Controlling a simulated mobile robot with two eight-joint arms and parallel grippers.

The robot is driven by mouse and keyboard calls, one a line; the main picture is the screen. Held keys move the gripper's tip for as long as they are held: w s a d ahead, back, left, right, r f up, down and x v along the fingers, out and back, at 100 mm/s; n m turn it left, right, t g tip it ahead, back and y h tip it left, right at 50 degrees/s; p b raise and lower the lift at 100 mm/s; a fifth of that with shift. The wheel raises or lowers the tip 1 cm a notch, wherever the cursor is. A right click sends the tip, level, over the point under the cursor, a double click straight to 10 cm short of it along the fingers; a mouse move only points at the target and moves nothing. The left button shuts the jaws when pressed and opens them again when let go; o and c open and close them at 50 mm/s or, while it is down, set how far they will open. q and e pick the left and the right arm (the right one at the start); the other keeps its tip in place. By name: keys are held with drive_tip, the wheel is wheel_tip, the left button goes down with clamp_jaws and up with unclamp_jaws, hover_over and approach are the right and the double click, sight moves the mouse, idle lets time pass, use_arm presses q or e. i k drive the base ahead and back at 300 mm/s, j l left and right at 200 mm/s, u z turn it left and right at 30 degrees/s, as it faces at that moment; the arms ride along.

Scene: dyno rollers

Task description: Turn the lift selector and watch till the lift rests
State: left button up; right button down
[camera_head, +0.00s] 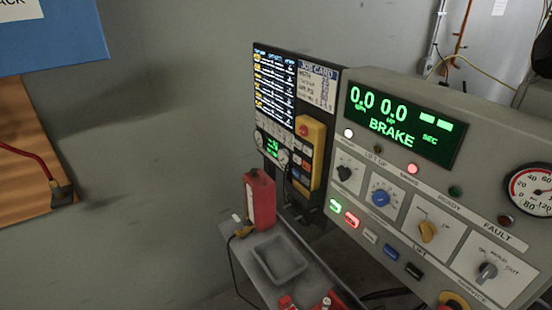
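The grey control panel (395,105) fills the right side. Its knobs are a black one (344,173), a blue one (380,198), a yellow one (428,231) and a grey one (487,271). A small label that seems to read "LIFT" lies below the yellow knob; I cannot tell surely which knob is the lift selector. The green display (402,119) reads 0.0, 0.0 and BRAKE. A white lamp (348,133) and a red lamp (412,169) are lit. The lift itself is not visible. Neither gripper is in view.
A screen panel (275,90) with a yellow pendant (311,150) stands left of the console. A shelf with a grey tray (279,259) and a red container (259,198) sits below. A dial gauge (533,190) is at right. The grey wall at left is mostly bare.

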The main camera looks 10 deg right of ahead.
sight(427, 230)
drive_tip(key=l+z, duration=0.2)
drive_tip(key=z, duration=0.25)
drive_tip(key=l+z, duration=0.2)
drive_tip(key=z, duration=0.25)
drive_tip(key=l+z, duration=0.15)
drive_tip(key=z, duration=0.3)
drive_tip(key=k+l+u, duration=0.2)
drive_tip(key=k, duration=0.2)
